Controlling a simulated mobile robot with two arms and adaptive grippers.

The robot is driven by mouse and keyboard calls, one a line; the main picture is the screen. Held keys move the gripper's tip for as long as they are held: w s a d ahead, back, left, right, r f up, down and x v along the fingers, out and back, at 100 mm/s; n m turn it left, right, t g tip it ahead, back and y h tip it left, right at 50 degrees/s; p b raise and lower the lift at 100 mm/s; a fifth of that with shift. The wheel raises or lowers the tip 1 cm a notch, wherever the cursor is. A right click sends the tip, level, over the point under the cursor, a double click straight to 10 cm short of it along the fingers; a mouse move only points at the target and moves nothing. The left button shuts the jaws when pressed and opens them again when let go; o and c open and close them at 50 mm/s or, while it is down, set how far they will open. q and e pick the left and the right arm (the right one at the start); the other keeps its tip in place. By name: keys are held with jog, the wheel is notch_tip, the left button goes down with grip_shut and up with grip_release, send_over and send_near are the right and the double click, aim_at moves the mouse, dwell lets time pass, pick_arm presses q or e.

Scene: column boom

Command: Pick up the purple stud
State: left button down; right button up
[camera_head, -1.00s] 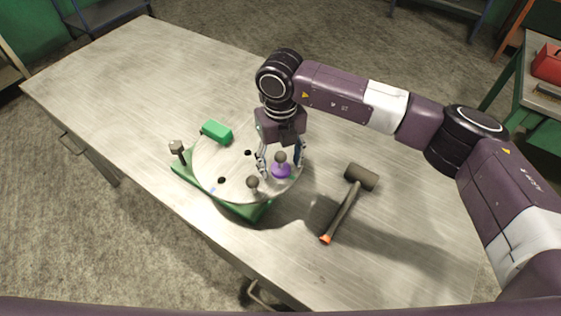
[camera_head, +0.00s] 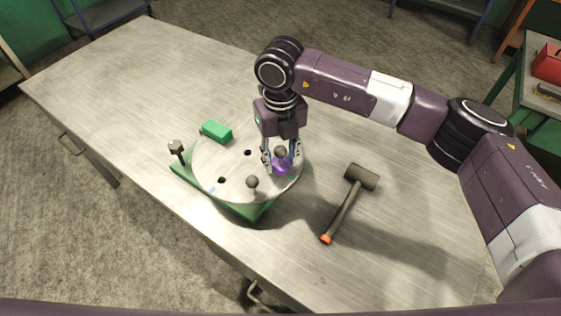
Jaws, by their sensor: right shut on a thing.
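The purple stud (camera_head: 282,167) has a purple base and a dark round knob. It is at the right side of a round grey disc (camera_head: 235,184) on a green base (camera_head: 249,211). My right gripper (camera_head: 281,162) points down and is shut on the purple stud. I cannot tell whether the stud's base still touches the disc. My left gripper is not in view.
Another dark-knobbed stud (camera_head: 252,183) stands near the disc's front edge. A green block (camera_head: 216,131) lies at its back left, and a dark post (camera_head: 177,149) stands at the left. A mallet (camera_head: 350,199) lies to the right. The far left of the metal table (camera_head: 125,85) is clear.

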notch_tip(320, 180, up, 18)
jog(key=b, duration=0.4)
jog(key=shift+d, duration=0.1)
